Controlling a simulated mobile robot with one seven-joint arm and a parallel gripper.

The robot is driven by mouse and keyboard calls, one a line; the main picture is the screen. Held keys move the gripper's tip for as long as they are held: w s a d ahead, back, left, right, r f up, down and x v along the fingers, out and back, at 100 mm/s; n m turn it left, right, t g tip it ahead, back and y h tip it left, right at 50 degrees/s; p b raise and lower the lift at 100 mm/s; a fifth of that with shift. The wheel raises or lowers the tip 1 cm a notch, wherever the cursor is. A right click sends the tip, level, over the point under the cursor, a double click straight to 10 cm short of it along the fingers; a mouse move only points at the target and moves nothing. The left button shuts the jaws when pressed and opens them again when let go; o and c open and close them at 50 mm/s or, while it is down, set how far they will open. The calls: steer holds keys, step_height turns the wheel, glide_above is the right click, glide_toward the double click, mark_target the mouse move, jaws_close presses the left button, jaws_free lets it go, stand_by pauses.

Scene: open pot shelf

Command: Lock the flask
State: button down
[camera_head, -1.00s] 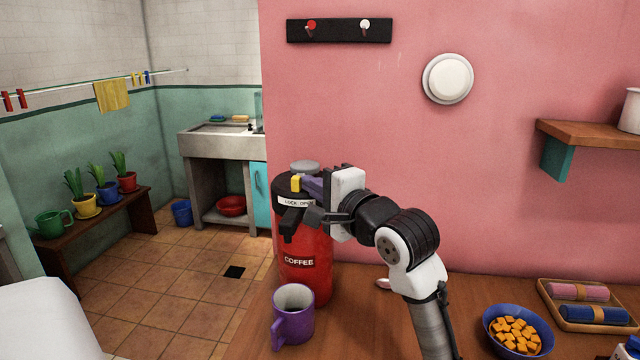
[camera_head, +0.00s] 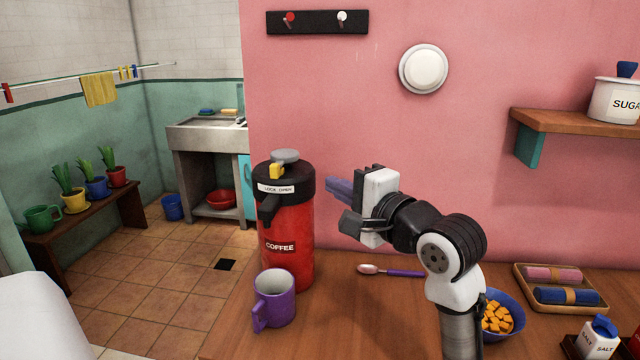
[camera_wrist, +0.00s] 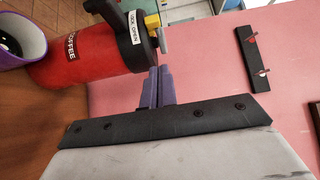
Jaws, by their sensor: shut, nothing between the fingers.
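The flask (camera_head: 292,240) is red with a black top and a COFFEE label, and stands upright on the wooden counter. A yellow tab (camera_head: 276,171) sits on its top, above the LOCK OPEN label (camera_head: 277,188). In the wrist view the yellow tab (camera_wrist: 152,20) lies nearer the word LOCK than OPEN. My gripper (camera_head: 330,186) is right of the flask's top, apart from it, with its purple fingers pointing left toward it. In the wrist view the fingers (camera_wrist: 159,70) are together, with nothing between them.
A purple mug (camera_head: 273,300) stands in front of the flask. A spoon (camera_head: 395,271) lies on the counter behind my arm. A blue bowl (camera_head: 513,317) of orange cubes, a tray (camera_head: 570,304) and a salt container (camera_head: 597,340) are at the right. The pink wall is close behind.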

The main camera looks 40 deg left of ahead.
steer(key=shift+v, duration=1.5)
steer(key=shift+r, duration=0.1)
